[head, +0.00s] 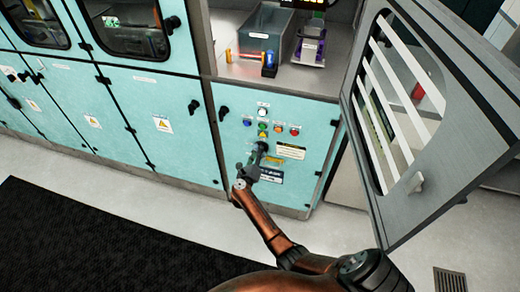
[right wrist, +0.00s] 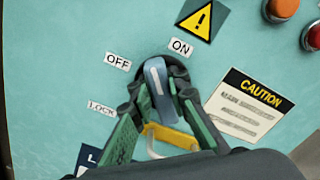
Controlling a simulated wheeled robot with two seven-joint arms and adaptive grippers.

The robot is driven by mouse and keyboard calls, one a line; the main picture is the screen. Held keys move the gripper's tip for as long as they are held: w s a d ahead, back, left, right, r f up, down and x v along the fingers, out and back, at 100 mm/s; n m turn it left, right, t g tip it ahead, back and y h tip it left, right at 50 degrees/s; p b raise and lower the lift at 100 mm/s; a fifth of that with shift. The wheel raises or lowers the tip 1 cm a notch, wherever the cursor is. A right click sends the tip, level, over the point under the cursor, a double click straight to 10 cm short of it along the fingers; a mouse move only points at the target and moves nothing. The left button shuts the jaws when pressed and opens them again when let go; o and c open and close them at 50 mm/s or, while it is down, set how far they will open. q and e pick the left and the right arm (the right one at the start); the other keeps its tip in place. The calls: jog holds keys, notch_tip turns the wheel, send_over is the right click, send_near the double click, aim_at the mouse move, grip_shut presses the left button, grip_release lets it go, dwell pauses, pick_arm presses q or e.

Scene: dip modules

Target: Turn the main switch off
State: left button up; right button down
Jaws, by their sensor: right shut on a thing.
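The main switch (right wrist: 158,80) is a dark round rotary switch with a blue-grey handle bearing a white line, on the teal panel (head: 297,153). ON, OFF and LOCK labels surround it in the right wrist view. The handle's upper end lies between the OFF label (right wrist: 118,61) and the ON label (right wrist: 181,47); I cannot tell its exact setting. My right gripper (head: 258,156) is at the switch, its green-padded fingers (right wrist: 160,100) on both sides of the handle, shut on it. The fingers hide part of the switch. My left gripper is not in view.
Coloured buttons (head: 263,123) sit above the switch, with a caution label (right wrist: 249,104) to its right. An open grey door (head: 431,190) with a slatted window stands to the right. A shelf (head: 300,80) above holds a grey bin (head: 266,32). A black mat (head: 80,240) lies on the floor.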

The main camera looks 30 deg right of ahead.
jog(key=n+p, duration=0.1)
jog(key=n, duration=0.1)
jog(key=n+p, duration=0.1)
jog(key=n, duration=0.1)
jog(key=shift+w+a+f+n, duration=0.1)
jog(key=shift+w+a+n, duration=0.1)
jog(key=shift+n, duration=0.1)
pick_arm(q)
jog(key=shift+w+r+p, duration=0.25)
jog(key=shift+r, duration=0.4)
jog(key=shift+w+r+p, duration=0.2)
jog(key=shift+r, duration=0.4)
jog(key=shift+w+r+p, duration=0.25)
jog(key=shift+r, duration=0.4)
pick_arm(e)
jog(key=shift+f+n, duration=0.15)
jog(key=shift+n, duration=1.1)
jog(key=shift+f+n, duration=0.15)
jog(key=shift+n, duration=1.1)
jog(key=c, duration=1.8)
grip_release()
jog(key=shift+c, duration=0.2)
